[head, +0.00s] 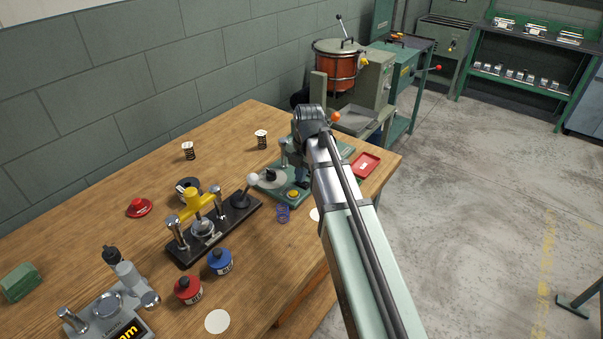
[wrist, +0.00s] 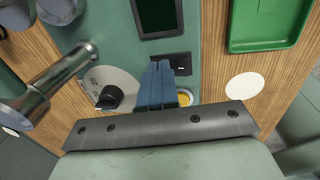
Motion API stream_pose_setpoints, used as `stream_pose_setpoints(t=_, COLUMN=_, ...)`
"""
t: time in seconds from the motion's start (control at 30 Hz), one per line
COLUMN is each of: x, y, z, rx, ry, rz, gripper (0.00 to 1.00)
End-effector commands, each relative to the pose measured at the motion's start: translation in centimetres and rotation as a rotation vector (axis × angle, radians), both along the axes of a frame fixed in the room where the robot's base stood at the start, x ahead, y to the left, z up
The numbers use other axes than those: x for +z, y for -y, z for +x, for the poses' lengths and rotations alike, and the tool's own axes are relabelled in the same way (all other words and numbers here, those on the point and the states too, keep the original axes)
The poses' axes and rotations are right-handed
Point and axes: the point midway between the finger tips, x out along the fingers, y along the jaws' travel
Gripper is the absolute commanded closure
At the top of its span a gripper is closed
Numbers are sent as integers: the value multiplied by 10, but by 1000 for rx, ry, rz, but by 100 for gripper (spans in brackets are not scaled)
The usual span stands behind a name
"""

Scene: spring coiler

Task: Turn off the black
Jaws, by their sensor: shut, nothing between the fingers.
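The green machine (head: 268,190) stands on the wooden bench, partly hidden by my arm in the head view. In the wrist view its green panel (wrist: 115,25) carries a black dial knob (wrist: 110,97) on a pale scale plate, a dark screen (wrist: 158,15) and a small black switch plate (wrist: 181,64). A yellow button (head: 293,193) sits on its front; part of it shows behind my fingers in the wrist view (wrist: 184,98). My gripper (wrist: 163,64) is shut and empty, its blue-grey fingertips over the left part of the switch plate, hiding it. I cannot tell whether they touch.
A metal cylinder (wrist: 62,78) stands out left of the fingers in the wrist view. A green tray (wrist: 262,22) and a white disc (wrist: 247,87) lie to the right. A yellow-handled press (head: 200,215), ink bottles and a blue coil (head: 283,213) share the bench.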

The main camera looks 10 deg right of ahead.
Motion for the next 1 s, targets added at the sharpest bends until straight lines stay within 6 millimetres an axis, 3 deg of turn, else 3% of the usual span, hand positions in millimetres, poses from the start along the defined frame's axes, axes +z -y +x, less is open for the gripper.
stream_pose_setpoints(t=0.23, x=-12, y=-5, z=4, rx=1, ry=-5, rz=2, gripper=100)
stream_pose_setpoints(t=1.0, x=-9, y=7, z=-11, rx=0, ry=-11, rz=-3, gripper=100)
